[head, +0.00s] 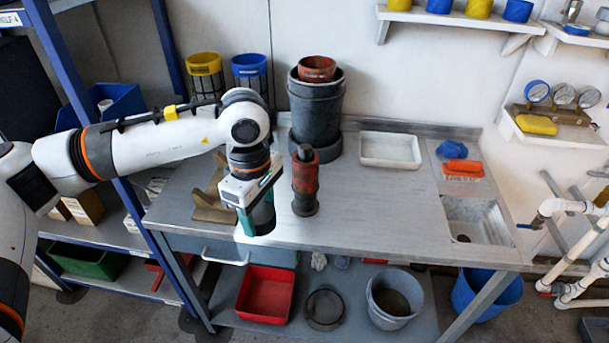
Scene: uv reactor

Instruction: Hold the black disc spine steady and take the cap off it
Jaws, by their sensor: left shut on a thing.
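My left gripper (256,222) comes down over the front left part of the bench, its jaws pointing down. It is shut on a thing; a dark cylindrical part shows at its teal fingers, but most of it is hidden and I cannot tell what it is. Just right of it, apart from it, a red and black upright piece (305,180) stands on the bench, with a dark knob on top and a dark foot. I cannot tell for sure which thing is the black disc spine or its cap. My right gripper is not in view.
A dark grey vessel (315,112) with a red ring (317,68) on top stands behind the red and black piece. A white tray (390,163), a sink (476,236) and a wooden stand (211,212) are on the bench (375,215). The middle right of the bench is clear.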

